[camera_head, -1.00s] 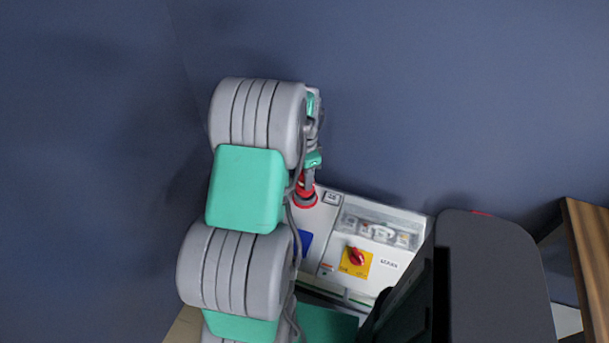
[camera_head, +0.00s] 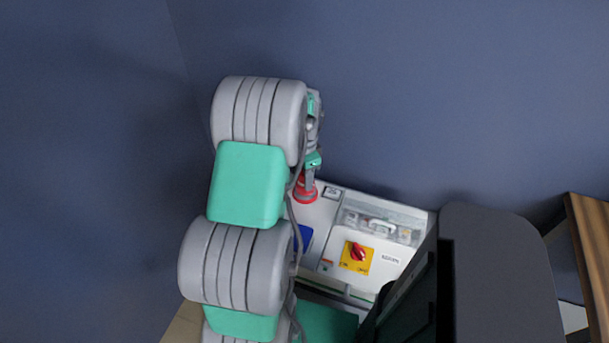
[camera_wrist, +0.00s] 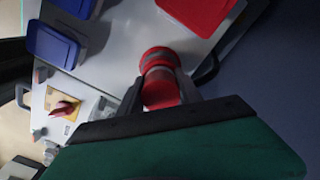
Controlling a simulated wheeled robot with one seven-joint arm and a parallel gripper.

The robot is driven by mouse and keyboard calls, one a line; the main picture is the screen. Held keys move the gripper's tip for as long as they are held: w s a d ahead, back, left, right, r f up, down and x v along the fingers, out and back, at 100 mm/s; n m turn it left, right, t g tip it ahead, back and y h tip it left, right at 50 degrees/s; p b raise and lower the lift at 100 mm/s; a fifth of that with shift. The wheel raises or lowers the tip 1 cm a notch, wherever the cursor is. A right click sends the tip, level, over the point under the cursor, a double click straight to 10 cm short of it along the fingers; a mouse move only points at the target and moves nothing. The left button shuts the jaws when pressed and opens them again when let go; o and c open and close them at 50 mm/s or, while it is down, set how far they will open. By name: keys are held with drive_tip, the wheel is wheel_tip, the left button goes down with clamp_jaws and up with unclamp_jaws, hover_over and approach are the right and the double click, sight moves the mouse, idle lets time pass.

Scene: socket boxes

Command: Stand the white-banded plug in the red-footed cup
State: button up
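A red cylindrical plug (camera_wrist: 160,90) stands between the two fingers of my gripper (camera_wrist: 160,96) in the wrist view, and the fingers appear to close on its sides. I cannot tell how deep the plug sits in the cup.
The white box carries a blue lid (camera_wrist: 52,44), a red lid (camera_wrist: 195,10) and a red rotary switch on a yellow plate (camera_head: 356,257). Clear-covered fittings (camera_head: 383,228) lie along its back. A wooden edge (camera_head: 590,250) is at the right.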

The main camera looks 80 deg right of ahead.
drive_tip(key=o, duration=0.5)
wheel_tip(320, 180, up, 15)
drive_tip(key=p, duration=0.4)
drive_tip(key=shift+p, duration=0.4)
